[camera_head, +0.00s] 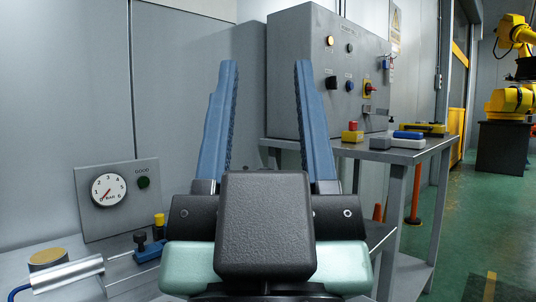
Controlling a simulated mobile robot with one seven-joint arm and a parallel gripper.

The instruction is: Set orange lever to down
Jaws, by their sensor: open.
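My gripper (266,64) stands upright in the middle of the head camera view. Its two blue fingers are wide apart, with nothing between them. I cannot clearly make out an orange lever. A slim orange upright (415,192) shows behind the right-hand table, but I cannot tell that it is a lever. A grey control box (298,72) stands behind and right of my gripper. My gripper hides part of the bench.
A gauge panel (118,198), a silver cylinder (68,274) and a blue fixture with a black knob (148,248) are at the lower left. A red-and-yellow stop button (352,132) sits on the grey table (434,147). A yellow robot arm (512,98) stands far right.

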